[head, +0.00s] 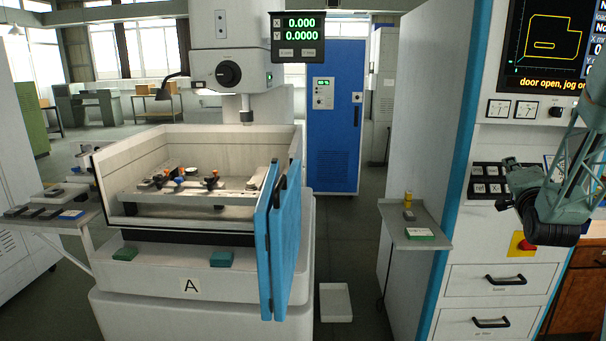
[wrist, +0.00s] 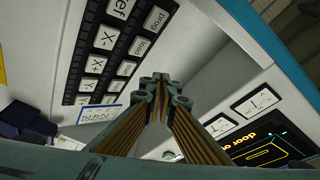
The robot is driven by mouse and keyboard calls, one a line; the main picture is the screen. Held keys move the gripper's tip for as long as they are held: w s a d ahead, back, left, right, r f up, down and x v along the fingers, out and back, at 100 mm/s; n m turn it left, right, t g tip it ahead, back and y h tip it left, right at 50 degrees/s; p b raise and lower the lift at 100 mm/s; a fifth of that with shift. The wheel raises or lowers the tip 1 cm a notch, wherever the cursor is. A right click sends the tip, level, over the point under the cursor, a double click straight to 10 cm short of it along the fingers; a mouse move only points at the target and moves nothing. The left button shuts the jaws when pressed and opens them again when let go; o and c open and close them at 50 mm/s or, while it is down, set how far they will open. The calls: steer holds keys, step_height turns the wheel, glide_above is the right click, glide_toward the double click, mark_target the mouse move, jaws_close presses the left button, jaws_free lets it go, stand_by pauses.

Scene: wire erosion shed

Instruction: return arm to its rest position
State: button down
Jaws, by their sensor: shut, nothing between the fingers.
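My gripper (wrist: 163,95) is shut and empty in the wrist view, its fingers together at the middle of the picture. The key panel (wrist: 117,55) of the control cabinet lies beyond the fingers, with keys marked X-, Y+, ref and prog. In the head view my gripper (head: 515,182) is at the right, in front of the cabinet, close to the right side of the key panel (head: 488,182). My arm hangs down there from the upper right. I cannot tell whether the fingertips touch the panel.
The cabinet's screen (head: 553,45) reads "door open". A red emergency button (head: 522,245) sits below the key panel. A small side shelf (head: 420,231) juts out left of the cabinet. The erosion machine's blue door (head: 286,245) stands open. The aisle between machine and cabinet has floor space.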

steer(key=s+a+r+n+g+y, duration=0.1)
steer(key=a+n+g, duration=0.1)
steer(key=a, duration=0.5)
steer(key=s+a+r+n+g+y, duration=0.1)
steer(key=a+r+n, duration=0.1)
steer(key=a, duration=0.5)
steer(key=s+a+n+g+y, duration=0.35)
steer(key=s+a, duration=0.75)
steer(key=a, duration=0.4)
steer(key=s+a+f+n+g+y, duration=0.1)
steer(key=s+a+f+n+g, duration=0.1)
steer(key=s+a, duration=0.5)
steer(key=s+a+f+n+g, duration=0.2)
steer(key=s+a+n, duration=0.3)
steer(key=s, duration=1.5)
steer(key=s+a+f+n+g+y, duration=0.1)
steer(key=s+a+f+n+g, duration=0.1)
steer(key=s+a, duration=0.7)
steer(key=s+n+g, duration=0.1)
steer(key=s, duration=0.4)
steer(key=shift+s+a+f+y+p, duration=0.15)
steer(key=shift+a+f+y+p, duration=0.05)
steer(key=shift+a+y+p, duration=0.15)
